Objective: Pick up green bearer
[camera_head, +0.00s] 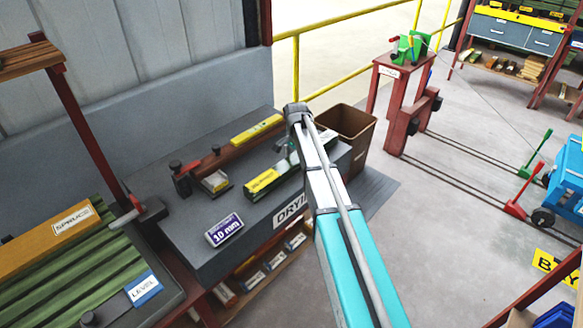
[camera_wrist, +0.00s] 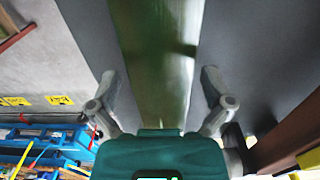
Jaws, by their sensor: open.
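The green bearer (camera_wrist: 160,60) runs lengthwise through the middle of the wrist view, between the two fingers of my gripper (camera_wrist: 161,88). My gripper is open, with a gap on each side of the bearer; I cannot tell how far the fingers reach down beside it. In the head view the green bearer (camera_head: 288,171) lies on the dark grey bench (camera_head: 185,240), with a yellow label at its near end. My arm crosses in front of it there and hides part of the bearer and most of my gripper.
A red-brown beam (camera_head: 215,158) and a yellow-labelled piece (camera_head: 257,129) lie behind the bearer. A purple 10 mm box (camera_head: 225,230) sits near the bench's front. A brown bin (camera_head: 352,130) stands at the right end. Green boards (camera_head: 70,275) lie at left.

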